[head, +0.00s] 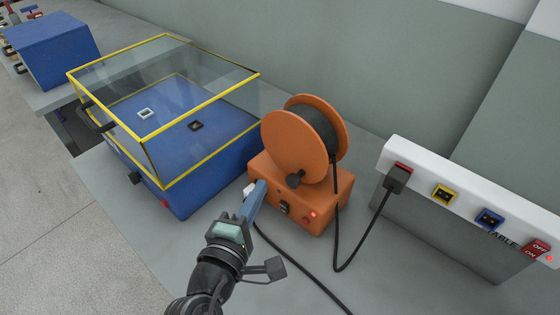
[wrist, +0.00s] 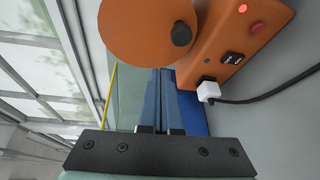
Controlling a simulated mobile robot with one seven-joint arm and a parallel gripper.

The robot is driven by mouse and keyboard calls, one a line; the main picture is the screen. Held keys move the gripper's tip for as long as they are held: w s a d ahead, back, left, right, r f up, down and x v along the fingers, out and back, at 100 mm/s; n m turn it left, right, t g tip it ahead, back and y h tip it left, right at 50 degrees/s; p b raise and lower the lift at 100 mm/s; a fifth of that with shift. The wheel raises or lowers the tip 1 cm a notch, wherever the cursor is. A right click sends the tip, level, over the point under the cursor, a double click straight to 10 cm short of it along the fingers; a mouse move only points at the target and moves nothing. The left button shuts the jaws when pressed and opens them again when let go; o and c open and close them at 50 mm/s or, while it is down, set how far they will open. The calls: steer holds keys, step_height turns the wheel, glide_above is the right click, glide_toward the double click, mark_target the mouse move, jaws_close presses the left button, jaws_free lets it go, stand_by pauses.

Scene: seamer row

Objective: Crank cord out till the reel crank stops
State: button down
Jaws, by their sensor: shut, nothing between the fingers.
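The orange cord reel (head: 295,135) stands on its orange base (head: 335,188), with dark cord (head: 322,125) wound on its drum. The dark crank knob (head: 293,181) sits low on the reel's near disc; it also shows in the wrist view (wrist: 182,34). My gripper (head: 262,186) is shut and empty, with its blue fingers pressed together (wrist: 167,72). In the head view the fingertips are left of the knob, in front of the base; the wrist view shows them below the disc, apart from the knob. Cord runs from the drum to a black plug (head: 397,178) in the power strip.
The white power strip (head: 425,172) has coloured sockets and a red switch (head: 536,247). A white plug (wrist: 208,91) is in the base, with a black cable trailing from it. A red light (head: 312,215) glows. A blue machine (head: 205,190) with a clear yellow-edged lid stands left.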

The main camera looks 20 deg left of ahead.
steer(key=s+a+f+n, duration=0.1)
steer(key=s+f+n, duration=0.2)
steer(key=f, duration=0.1)
steer(key=w+d+p, duration=0.2)
steer(key=w+p, duration=0.1)
steer(key=w, duration=0.5)
steer(key=shift+w+d+n+g, duration=0.3)
steer(key=shift+w+g, duration=0.05)
steer(key=shift+g, duration=0.05)
steer(key=shift+f, duration=0.1)
steer(key=shift+d+p, duration=0.2)
steer(key=shift+p, duration=0.65)
steer(key=shift+s+d+r+n+g+p, duration=0.1)
steer(key=shift+d+r+n+g+p, duration=0.15)
steer(key=shift+n+p, duration=0.35)
